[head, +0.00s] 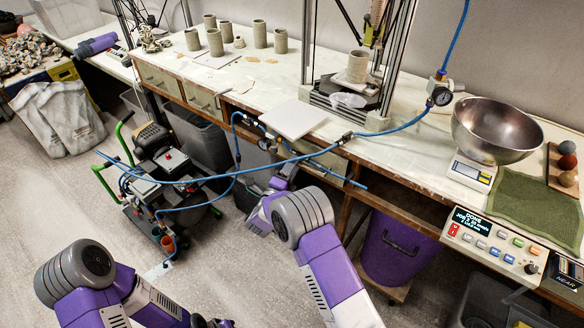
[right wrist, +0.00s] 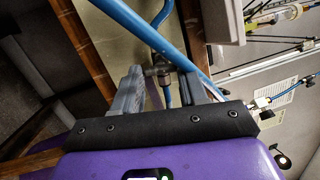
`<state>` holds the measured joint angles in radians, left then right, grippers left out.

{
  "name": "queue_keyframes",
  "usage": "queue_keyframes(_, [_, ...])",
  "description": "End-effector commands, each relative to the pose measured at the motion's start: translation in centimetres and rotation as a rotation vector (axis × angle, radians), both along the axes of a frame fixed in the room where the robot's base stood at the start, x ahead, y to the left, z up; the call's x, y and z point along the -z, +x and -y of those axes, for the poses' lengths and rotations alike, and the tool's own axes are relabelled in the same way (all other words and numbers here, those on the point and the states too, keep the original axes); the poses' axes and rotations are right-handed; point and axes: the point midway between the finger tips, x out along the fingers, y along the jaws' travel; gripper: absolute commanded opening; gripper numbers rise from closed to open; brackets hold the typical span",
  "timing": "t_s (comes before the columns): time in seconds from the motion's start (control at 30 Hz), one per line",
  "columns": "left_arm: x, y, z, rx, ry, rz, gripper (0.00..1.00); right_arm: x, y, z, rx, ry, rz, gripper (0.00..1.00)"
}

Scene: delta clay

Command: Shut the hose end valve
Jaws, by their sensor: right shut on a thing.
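The hose end valve (right wrist: 160,69) is a small metal fitting on a blue hose, seen between my fingers in the right wrist view. My right gripper (right wrist: 158,88) is shut on it, one grey finger on each side. The position of its lever, open or closed, cannot be made out. In the head view my right gripper (head: 284,180) is below the front edge of the workbench, beside the blue hose (head: 250,168). The valve is too small and covered there to tell apart.
A wheeled compressor (head: 165,165) stands left of my right gripper. A purple bin (head: 398,250) stands under the bench. Blue hoses cross the space ahead.

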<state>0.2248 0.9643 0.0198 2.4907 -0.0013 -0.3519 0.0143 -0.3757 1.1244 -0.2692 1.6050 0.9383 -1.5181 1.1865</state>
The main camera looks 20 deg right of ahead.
Motion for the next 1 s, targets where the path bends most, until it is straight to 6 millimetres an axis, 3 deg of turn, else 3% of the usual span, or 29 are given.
queue_keyframes(0.33, [0.0, 0.0, 0.0, 0.000, 0.000, 0.000, 0.36, 0.0, 0.0, 0.0, 0.000, 0.001, 0.001, 0.12])
queue_keyframes(0.37, [0.0, 0.0, 0.0, 0.000, 0.000, 0.000, 0.36, 0.0, 0.0, 0.0, 0.000, 0.001, 0.001, 0.47])
queue_keyframes(0.5, [0.0, 0.0, 0.0, 0.000, 0.000, 0.000, 0.36, 0.0, 0.0, 0.0, 0.000, 0.001, 0.001, 0.68])
queue_keyframes(0.83, [-0.1, 0.0, 0.0, 0.000, 0.000, 0.000, 0.36, 0.1, -0.2, -0.3, -0.001, 0.001, 0.000, 0.68])
queue_keyframes(1.0, [-0.7, 0.0, 0.0, 0.000, 0.000, 0.000, 0.36, 0.4, -2.0, -1.9, -0.003, 0.001, -0.003, 0.68])
